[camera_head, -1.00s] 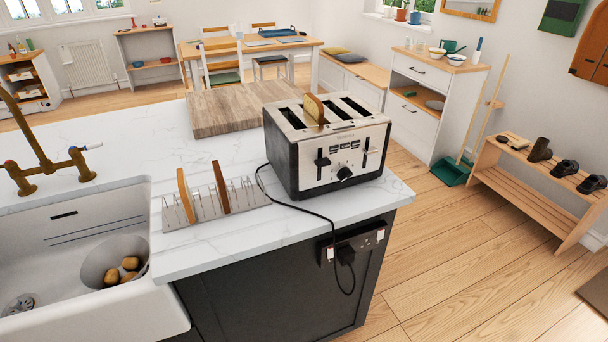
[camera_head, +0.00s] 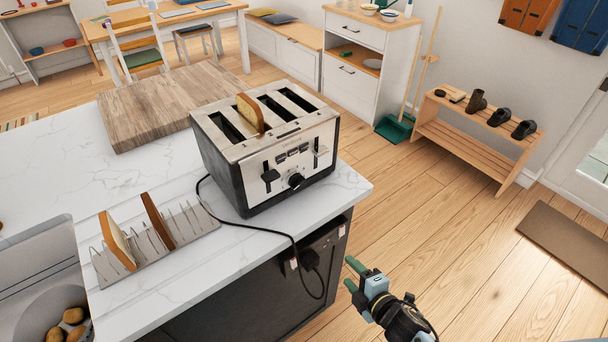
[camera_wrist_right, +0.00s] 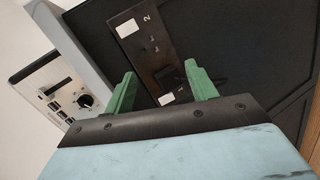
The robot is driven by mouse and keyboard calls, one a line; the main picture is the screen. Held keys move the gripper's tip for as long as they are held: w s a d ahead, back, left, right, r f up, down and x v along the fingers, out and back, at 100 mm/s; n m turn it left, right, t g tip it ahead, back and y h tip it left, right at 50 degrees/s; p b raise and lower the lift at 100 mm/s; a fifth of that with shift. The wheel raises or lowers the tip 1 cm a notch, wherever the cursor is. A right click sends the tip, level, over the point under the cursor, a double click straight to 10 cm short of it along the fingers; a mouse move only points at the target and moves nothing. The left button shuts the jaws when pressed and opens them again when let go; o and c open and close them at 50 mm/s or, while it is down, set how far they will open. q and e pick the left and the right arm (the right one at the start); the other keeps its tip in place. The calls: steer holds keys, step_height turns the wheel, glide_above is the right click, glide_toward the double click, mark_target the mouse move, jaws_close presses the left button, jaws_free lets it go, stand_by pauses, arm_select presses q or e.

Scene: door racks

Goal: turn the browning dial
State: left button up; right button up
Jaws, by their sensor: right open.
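The silver and black toaster (camera_head: 270,155) stands on the white worktop near its right corner. Its dark round browning dial (camera_head: 296,181) is low on the front face, between two black levers. The dial also shows in the right wrist view (camera_wrist_right: 86,101), at the left. A slice of bread (camera_head: 250,114) sticks up from one slot. My right gripper (camera_head: 351,274) is open and empty, out over the floor to the right of the counter and below the toaster. Its green fingers (camera_wrist_right: 160,90) stand apart in the wrist view. My left gripper is not in view.
A metal rack (camera_head: 160,244) with two bread slices stands left of the toaster. A wooden board (camera_head: 165,106) lies behind it. A black cable runs over the counter edge to the socket panel (camera_head: 312,250) on the counter's side.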

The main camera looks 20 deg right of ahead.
steer(key=w+a+r+n+t+y, duration=0.25)
steer(key=r+n, duration=0.25)
steer(key=r, duration=0.8)
steer(key=n+y+p, duration=0.1)
steer(key=n, duration=0.2)
glide_toward(302, 183)
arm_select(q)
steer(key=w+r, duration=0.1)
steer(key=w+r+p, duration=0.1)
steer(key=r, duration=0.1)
arm_select(e)
steer(key=shift+t, duration=0.45)
steer(key=x, duration=0.9)
steer(key=shift+a+f, duration=0.15)
steer(key=shift+f, duration=0.1)
steer(key=c, duration=1)
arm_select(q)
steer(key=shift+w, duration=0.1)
